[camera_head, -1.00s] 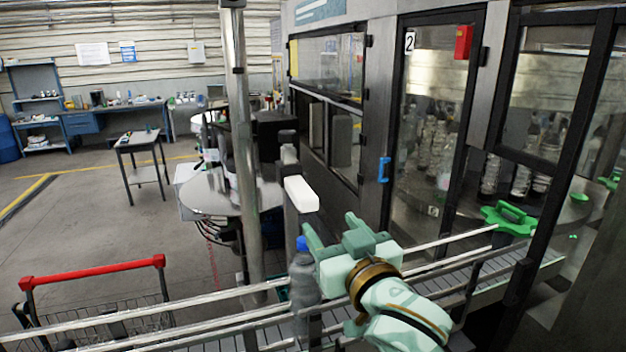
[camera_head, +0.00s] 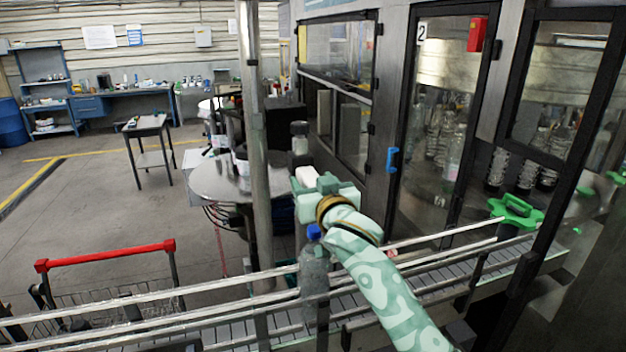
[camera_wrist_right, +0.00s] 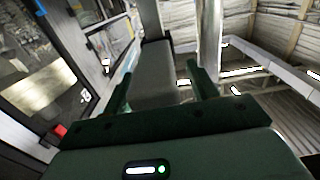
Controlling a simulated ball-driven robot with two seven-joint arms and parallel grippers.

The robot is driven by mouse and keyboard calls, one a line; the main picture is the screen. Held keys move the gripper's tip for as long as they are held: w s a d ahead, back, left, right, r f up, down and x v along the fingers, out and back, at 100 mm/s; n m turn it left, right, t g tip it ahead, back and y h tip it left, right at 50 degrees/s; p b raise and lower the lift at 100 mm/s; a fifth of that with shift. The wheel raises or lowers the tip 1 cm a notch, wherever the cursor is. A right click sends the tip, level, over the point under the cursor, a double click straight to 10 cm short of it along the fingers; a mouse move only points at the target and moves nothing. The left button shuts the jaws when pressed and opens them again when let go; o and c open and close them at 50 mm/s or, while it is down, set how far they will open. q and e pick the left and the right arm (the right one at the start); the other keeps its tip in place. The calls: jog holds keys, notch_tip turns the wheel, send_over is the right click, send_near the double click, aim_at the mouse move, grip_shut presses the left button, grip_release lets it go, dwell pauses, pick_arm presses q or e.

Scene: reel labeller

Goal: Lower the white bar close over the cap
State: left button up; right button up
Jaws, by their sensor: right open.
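The white bar (camera_head: 308,176) juts out from its post above the conveyor. In the wrist view the bar (camera_wrist_right: 155,75) looks grey and lies between my right gripper's two fingers. My right gripper (camera_head: 312,183) is open, with its fingers on either side of the bar; I cannot tell whether they touch it. The blue cap (camera_head: 314,231) sits on an upright clear bottle (camera_head: 314,280) on the conveyor, below the bar with a clear gap between them. My left gripper is not in view.
Metal guide rails (camera_head: 200,291) run along both sides of the conveyor. A metal pole (camera_head: 256,150) stands left of the bar. A green star wheel (camera_head: 516,211) is at the right. A cart with a red handle (camera_head: 105,255) stands at the lower left.

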aim_at(314, 228)
jog(key=shift+w, duration=0.3)
jog(key=c, duration=0.4)
grip_shut()
notch_tip(314, 228, down, 8)
jog(key=b, duration=0.4)
jog(key=shift+f, duration=0.15)
jog(key=shift+o, duration=2)
grip_release()
